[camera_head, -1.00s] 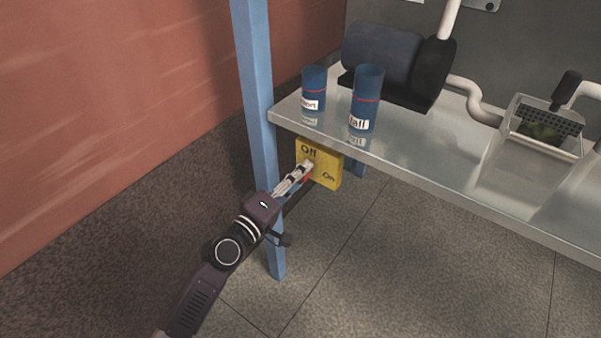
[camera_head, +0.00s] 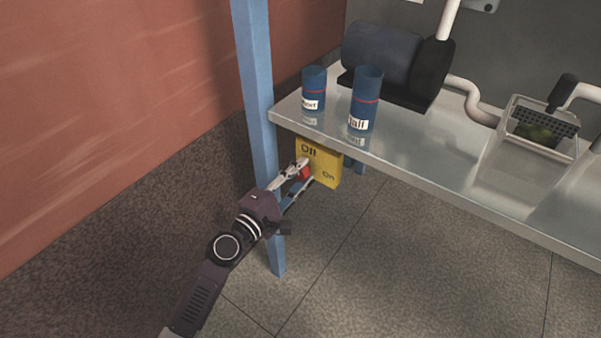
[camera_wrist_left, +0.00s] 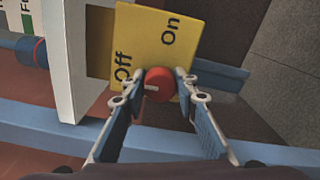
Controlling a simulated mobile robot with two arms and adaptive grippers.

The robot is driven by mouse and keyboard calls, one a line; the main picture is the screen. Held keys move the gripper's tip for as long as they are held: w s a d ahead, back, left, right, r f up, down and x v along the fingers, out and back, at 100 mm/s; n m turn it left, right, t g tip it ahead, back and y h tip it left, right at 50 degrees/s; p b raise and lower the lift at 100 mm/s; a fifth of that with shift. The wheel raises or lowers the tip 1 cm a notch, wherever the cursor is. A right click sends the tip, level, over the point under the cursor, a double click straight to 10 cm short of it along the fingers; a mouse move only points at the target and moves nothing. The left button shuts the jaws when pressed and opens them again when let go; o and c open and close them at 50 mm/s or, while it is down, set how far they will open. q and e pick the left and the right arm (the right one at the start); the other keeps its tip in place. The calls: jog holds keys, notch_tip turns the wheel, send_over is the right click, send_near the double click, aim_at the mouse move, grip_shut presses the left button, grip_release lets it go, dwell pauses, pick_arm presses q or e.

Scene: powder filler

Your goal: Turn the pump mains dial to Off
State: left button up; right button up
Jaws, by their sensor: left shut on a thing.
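The yellow pump mains box (camera_head: 328,176) hangs under the shelf's near left corner, marked Off at upper left and On at lower right. Its red round dial (camera_head: 306,173) is partly hidden by my left gripper (camera_head: 307,171). In the left wrist view the dial (camera_wrist_left: 159,84) sits between the fingertips of my left gripper (camera_wrist_left: 157,88), one on each side. The gripper is shut on the dial. A white mark on the dial points left, toward the Off side of the box (camera_wrist_left: 150,35). My right gripper is not in view.
A blue table leg (camera_head: 254,90) stands right beside my left gripper. The metal shelf (camera_head: 420,165) above carries two blue cylinders, the short one (camera_head: 314,82) and the tall one (camera_head: 367,95), a dark pump motor (camera_head: 380,52) and a clear container (camera_head: 520,160). The floor below is clear.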

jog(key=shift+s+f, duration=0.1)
pick_arm(q)
jog(key=o, duration=1.2)
jog(key=shift+c, duration=0.2)
jog(key=v, duration=1.2)
